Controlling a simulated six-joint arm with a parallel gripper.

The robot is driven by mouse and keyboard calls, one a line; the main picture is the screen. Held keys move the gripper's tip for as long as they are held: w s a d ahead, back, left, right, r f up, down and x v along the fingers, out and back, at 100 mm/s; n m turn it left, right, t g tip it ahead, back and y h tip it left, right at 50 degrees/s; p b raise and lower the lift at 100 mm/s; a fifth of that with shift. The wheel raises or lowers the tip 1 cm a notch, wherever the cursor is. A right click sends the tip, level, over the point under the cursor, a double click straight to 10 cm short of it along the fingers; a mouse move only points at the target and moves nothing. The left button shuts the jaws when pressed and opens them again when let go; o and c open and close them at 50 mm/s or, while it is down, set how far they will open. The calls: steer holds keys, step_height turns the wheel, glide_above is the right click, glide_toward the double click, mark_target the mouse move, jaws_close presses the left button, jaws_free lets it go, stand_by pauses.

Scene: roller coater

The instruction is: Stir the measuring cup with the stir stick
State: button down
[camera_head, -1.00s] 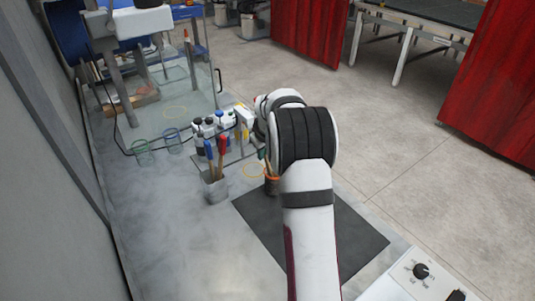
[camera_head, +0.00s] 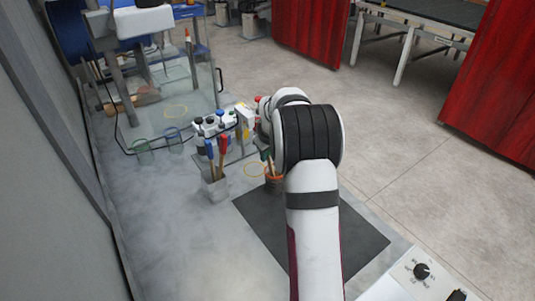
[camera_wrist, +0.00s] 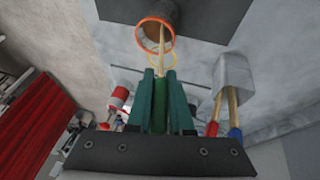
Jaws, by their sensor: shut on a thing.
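The stir stick has a green handle (camera_wrist: 160,100) and a pale wooden shaft. My gripper (camera_wrist: 160,76) is shut on the handle, and the shaft points away from the fingers. In the wrist view the shaft reaches inside the orange rim of a brown-looking cup (camera_wrist: 163,17), which seems to be the measuring cup. How deep the tip sits is not clear. In the head view this cup (camera_head: 274,184) stands at the back left of a dark mat, partly beside my arm. My fingers are mostly hidden behind my wrist there.
A grey holder (camera_head: 217,188) with red- and blue-handled sticks stands left of the cup. Several bottles (camera_head: 210,128) stand in a rack behind it. The dark mat (camera_head: 345,235) is otherwise bare.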

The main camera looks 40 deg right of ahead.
steer(key=shift+r, duration=0.15)
steer(key=shift+a+r, duration=0.3)
steer(key=shift+r, duration=1.25)
steer(key=shift+a+r, duration=0.35)
steer(key=shift+r, duration=1.15)
steer(key=shift+a+r, duration=0.3)
steer(key=shift+r, duration=1.25)
